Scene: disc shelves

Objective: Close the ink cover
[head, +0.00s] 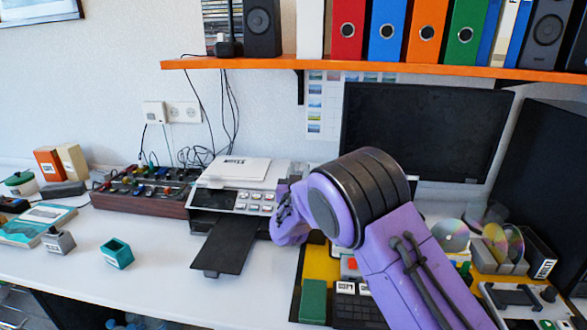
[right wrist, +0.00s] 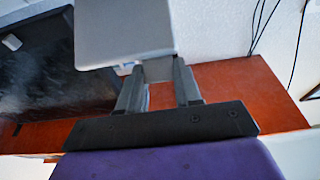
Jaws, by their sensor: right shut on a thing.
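The printer (head: 236,183) stands on the white desk, left of centre in the head view, with its buttons facing front and a black tray (head: 226,243) sticking out. My right arm reaches in from the lower right, and its purple hand is at the printer's right side. My right gripper (right wrist: 158,72) is shut on a flat grey panel (right wrist: 122,28), which looks like the ink cover. Its far edge runs out of the wrist view. In the head view my arm and hand hide the fingertips and the cover, so its angle cannot be told. My left gripper is not in view.
A mixer with knobs (head: 145,190) is left of the printer. A teal cup (head: 117,253) and a grey block (head: 58,241) stand on the front left desk. A monitor (head: 424,128) is behind my arm. An orange shelf (head: 370,66) runs above. Discs in a rack (head: 497,262) stand right.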

